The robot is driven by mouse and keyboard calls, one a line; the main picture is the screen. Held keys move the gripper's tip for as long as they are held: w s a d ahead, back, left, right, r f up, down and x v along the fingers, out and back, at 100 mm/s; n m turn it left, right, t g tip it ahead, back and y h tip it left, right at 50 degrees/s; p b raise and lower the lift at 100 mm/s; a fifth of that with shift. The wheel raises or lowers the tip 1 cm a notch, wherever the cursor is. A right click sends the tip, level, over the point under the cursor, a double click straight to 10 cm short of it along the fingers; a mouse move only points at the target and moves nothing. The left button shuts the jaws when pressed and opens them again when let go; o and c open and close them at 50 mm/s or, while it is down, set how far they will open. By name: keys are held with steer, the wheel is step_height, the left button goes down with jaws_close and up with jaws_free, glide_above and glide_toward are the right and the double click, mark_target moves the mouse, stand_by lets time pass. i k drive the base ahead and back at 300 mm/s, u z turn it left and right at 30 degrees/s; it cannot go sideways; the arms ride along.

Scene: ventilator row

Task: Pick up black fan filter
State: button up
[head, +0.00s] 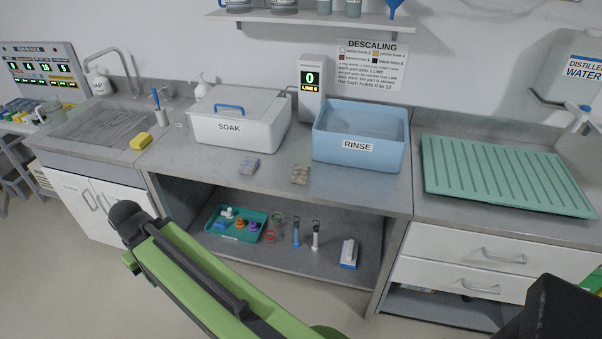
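I cannot make out a black fan filter in the head view. Two small flat items lie on the steel counter (270,190): a greyish-purple one (248,166) in front of the SOAK bin, and a brownish-grey one (300,174) in front of the RINSE tub. They are too small to identify. My green arm crosses the lower left, ending in view at a dark joint. A dark part stands at the lower right corner. I cannot see my gripper's fingers.
The lidded white SOAK bin (238,132) and blue RINSE tub (357,146) stand on the counter, with a green ribbed drain mat (510,175) at right. The shelf below holds a teal tray (212,235) and several small tools. A sink (100,130) is at left.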

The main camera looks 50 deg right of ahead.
mark_target(300, 173)
steer(key=i, duration=0.9)
steer(key=u, duration=0.05)
